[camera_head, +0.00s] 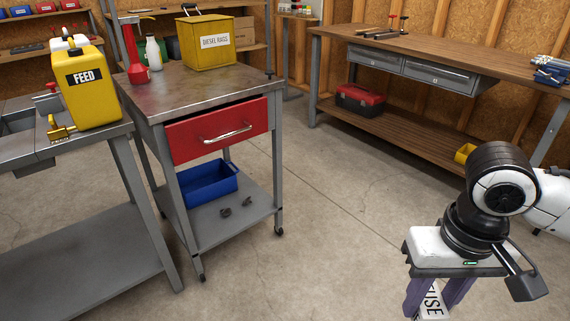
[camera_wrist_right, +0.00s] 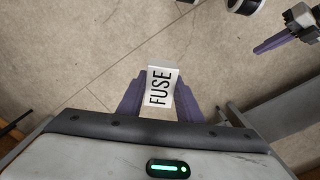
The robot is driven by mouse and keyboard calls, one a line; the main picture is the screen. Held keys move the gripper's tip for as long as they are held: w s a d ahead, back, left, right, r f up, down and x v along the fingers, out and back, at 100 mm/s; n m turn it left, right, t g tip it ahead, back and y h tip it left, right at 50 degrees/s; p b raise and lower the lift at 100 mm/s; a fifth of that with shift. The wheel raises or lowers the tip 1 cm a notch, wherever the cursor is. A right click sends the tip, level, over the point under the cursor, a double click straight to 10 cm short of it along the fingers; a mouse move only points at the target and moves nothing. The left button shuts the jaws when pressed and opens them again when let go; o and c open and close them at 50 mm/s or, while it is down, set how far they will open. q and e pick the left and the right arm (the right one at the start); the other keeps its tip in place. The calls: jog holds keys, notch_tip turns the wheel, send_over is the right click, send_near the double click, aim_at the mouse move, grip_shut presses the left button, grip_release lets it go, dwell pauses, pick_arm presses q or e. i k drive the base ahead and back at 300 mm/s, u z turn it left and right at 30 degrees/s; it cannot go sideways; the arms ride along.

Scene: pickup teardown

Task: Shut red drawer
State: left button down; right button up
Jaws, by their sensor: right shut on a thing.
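The red drawer (camera_head: 217,130) is in the grey wheeled cart, under its top. It stands a little open, its front pulled out from the frame, with a silver bar handle (camera_head: 227,134). My right gripper (camera_head: 432,300) is at the lower right of the head view, well away from the drawer. It is shut on a white piece labelled FUSE (camera_wrist_right: 160,88), held between its purple fingers. In the right wrist view, a purple finger (camera_wrist_right: 275,42) at the upper right looks like part of my left gripper; its jaw opening cannot be made out.
The cart (camera_head: 150,98) carries a yellow DIESEL RAGS bin (camera_head: 208,50), a red bottle-like item and a white bottle; a blue bin (camera_head: 208,183) is on its lower shelf. A grey bench with a yellow FEED can (camera_head: 88,90) stands left. Open floor lies right of the cart.

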aim_at(191, 137)
jog(key=z, duration=1)
jog(key=i, duration=1.15)
jog(key=u, duration=0.8)
jog(key=i, duration=0.5)
jog(key=u, duration=0.55)
